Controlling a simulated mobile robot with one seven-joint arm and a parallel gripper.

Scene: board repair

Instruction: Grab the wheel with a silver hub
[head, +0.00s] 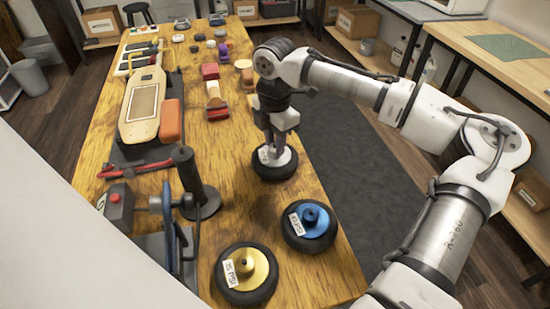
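The wheel with a silver hub (273,171) has a black tire and a small white label. It lies flat on the wooden table, near its right edge. My gripper (275,147) points straight down over this wheel, with its fingertips at the hub. The fingers hide part of the hub, and I cannot tell whether they are closed on it. A wheel with a blue hub (318,218) and a wheel with a gold hub (259,266) lie nearer, both flat and labelled.
Left of the wheels stand a dark upright post (194,180) and a red-topped box (116,205). Small blocks and toy parts cover the far end. Bare wood surrounds the silver-hub wheel.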

